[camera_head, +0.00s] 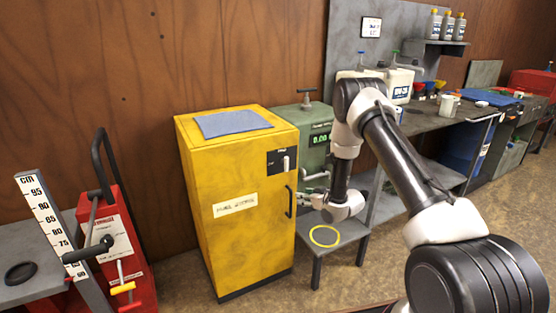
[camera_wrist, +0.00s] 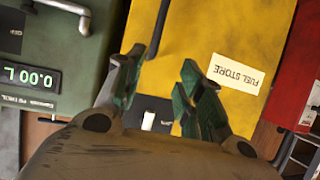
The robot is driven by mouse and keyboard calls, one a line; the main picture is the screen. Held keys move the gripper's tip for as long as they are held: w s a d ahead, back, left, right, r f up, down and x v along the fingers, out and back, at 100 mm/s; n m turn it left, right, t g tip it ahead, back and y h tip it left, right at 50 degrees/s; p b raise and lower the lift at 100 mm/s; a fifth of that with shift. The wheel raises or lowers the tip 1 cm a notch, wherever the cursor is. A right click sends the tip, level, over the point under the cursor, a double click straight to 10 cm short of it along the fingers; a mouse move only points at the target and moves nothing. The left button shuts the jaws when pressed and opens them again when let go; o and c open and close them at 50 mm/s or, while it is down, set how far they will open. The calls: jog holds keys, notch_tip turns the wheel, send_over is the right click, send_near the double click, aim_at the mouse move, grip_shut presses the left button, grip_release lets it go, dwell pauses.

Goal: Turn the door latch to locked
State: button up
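The yellow cabinet labelled "FUEL STORE" (camera_head: 232,232) stands upright with its door shut; its label (camera_wrist: 237,74) shows upside down in the wrist view. The latch is a black plate (camera_head: 274,161) with a pale lever (camera_head: 286,163) high on the door, and the lever looks upright. In the wrist view the lever (camera_wrist: 148,121) shows between the finger bases, and my gripper's body hides part of the plate. My gripper (camera_wrist: 158,75) is open with nothing between its fingers. In the head view my gripper (camera_head: 312,187) is right of the door, below the latch, apparently apart from it.
A black door handle (camera_head: 290,202) is below the latch, close to my gripper. A green fuel pump (camera_head: 313,126) stands right of the cabinet, behind my arm. A low grey stand (camera_head: 345,232) bears a yellow ring. A red jack (camera_head: 120,235) is at left. Floor in front is clear.

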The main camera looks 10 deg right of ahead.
aim_at(286, 164)
jog(key=w+a+r+t+y, duration=0.3)
jog(key=w+r+t, duration=0.1)
jog(key=r, duration=0.7)
jog(key=shift+n, duration=0.4)
jog(key=x, duration=0.7)
jog(key=shift+f, duration=0.15)
jog(key=shift+c, duration=0.3)
grip_shut()
